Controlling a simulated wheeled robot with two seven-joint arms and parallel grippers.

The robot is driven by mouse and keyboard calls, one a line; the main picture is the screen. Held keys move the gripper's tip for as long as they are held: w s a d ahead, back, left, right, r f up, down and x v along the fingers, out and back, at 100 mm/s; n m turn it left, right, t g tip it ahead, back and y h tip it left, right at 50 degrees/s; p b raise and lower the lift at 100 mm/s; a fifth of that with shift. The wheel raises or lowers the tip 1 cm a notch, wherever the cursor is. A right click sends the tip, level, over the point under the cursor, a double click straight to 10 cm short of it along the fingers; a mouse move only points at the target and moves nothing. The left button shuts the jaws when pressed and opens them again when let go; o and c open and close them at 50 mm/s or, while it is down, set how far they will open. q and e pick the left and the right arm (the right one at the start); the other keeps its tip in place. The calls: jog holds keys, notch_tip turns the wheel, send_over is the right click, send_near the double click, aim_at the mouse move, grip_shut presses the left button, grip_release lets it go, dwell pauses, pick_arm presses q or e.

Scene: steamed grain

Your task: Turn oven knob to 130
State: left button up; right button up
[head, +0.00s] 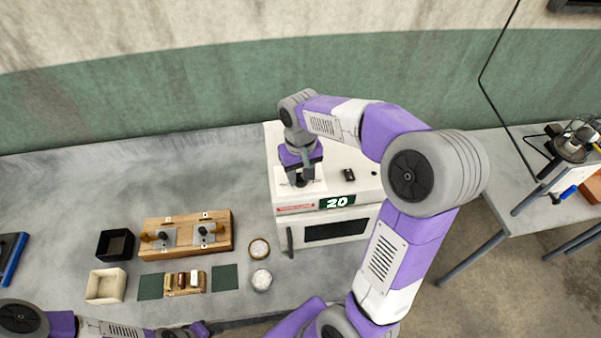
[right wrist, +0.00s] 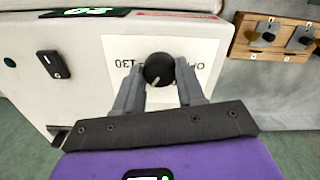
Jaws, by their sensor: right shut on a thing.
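A light pointer mark on the knob faces the gripper side, not the 130 print. My right gripper (head: 302,178) reaches down over the label; its fingers (right wrist: 160,88) are shut on the knob from both sides. In the head view the gripper hides the knob. My left gripper (head: 200,328) is at the bottom edge, its fingers unclear.
A black switch (head: 349,174) is on the oven top. Left of the oven are a wooden board with metal fittings (head: 186,234), a black box (head: 115,245), a cream box (head: 106,286) and two small round dishes (head: 259,248). A second table (head: 480,205) stands right.

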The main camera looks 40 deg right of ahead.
jog(key=m, duration=0.5)
jog(key=shift+m, duration=0.3)
jog(key=m, duration=0.5)
jog(key=shift+m, duration=0.4)
jog(key=shift+r, duration=0.1)
jog(key=o, duration=1)
jog(key=shift+o, duration=0.2)
notch_tip(320, 180, up, 8)
jog(key=shift+f, duration=0.25)
